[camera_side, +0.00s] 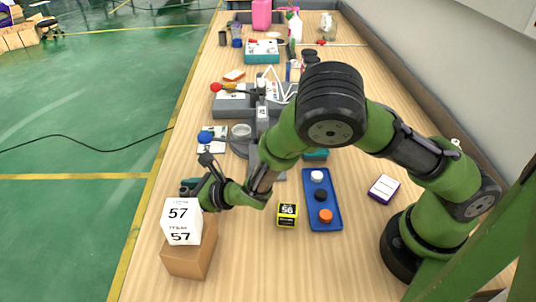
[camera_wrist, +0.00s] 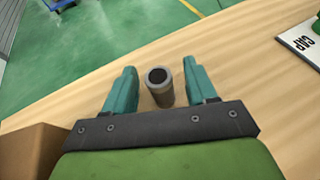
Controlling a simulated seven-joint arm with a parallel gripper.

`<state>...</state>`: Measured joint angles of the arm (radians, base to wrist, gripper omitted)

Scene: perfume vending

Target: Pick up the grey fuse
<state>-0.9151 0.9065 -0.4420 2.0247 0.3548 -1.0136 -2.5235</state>
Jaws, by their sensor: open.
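The grey fuse (camera_wrist: 161,92) is a short grey cylinder with a dark round recess in its top. In the wrist view it stands on the wooden table between the two teal fingers of my gripper (camera_wrist: 160,90). The fingers are open, one on each side, with a gap showing on the left; the right finger is closer to it. In the side view my gripper (camera_side: 190,187) is low near the table's left edge, partly behind the white cube. I cannot make out the fuse in the side view.
A white cube marked 57 (camera_side: 182,222) sits on a brown box (camera_side: 190,255) just in front of my gripper. A yellow-black box marked 56 (camera_side: 287,215) and a blue tray (camera_side: 322,180) with three caps lie to the right. A CAP card (camera_wrist: 303,42) lies at upper right in the wrist view.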

